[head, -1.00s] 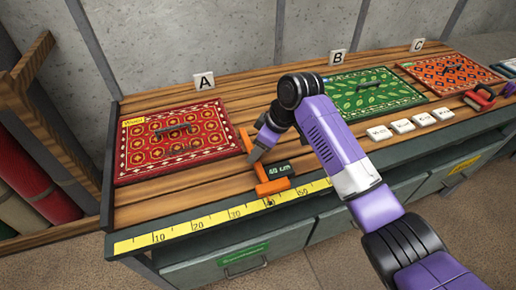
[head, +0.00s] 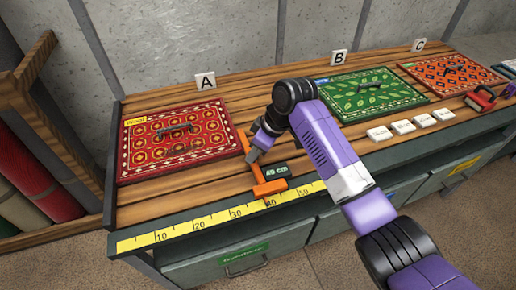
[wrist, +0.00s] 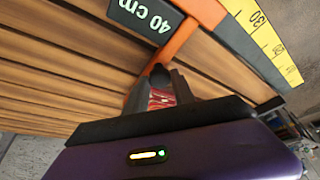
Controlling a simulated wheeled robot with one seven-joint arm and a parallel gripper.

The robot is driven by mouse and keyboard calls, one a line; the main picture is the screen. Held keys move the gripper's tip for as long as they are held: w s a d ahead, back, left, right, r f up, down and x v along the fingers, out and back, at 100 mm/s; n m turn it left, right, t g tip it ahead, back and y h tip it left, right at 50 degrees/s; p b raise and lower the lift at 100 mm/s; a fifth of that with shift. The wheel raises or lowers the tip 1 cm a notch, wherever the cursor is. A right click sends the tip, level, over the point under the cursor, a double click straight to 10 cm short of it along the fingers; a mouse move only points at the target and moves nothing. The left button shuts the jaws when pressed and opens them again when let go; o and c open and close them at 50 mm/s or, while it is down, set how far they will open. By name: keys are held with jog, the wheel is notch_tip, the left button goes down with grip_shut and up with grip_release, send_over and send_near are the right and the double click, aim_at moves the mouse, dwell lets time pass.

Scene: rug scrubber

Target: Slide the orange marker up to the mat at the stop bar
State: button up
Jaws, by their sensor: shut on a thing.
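The orange marker (head: 270,188) is a long bar lying across the bench, with a dark "40 cm" plate and a foot near the ruler's 40. My gripper (head: 253,156) is shut on the marker at a dark knob on its bar. In the wrist view my gripper (wrist: 163,88) covers part of the bar (wrist: 180,38). The red patterned mat (head: 127,165) by sign A lies just left of the bar. Whether the bar touches its right edge, I cannot tell. I cannot pick out a separate stop bar.
A yellow ruler (head: 205,222) runs along the bench's front edge. A green mat (head: 400,92) by sign B and an orange mat (head: 462,86) by sign C lie to the right. Several white cards (head: 403,127) and a red-handled tool (head: 480,99) sit near the front right.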

jog(key=o, duration=1.1)
jog(key=v, duration=0.8)
jog(key=shift+b, duration=0.4)
jog(key=shift+f, duration=0.1)
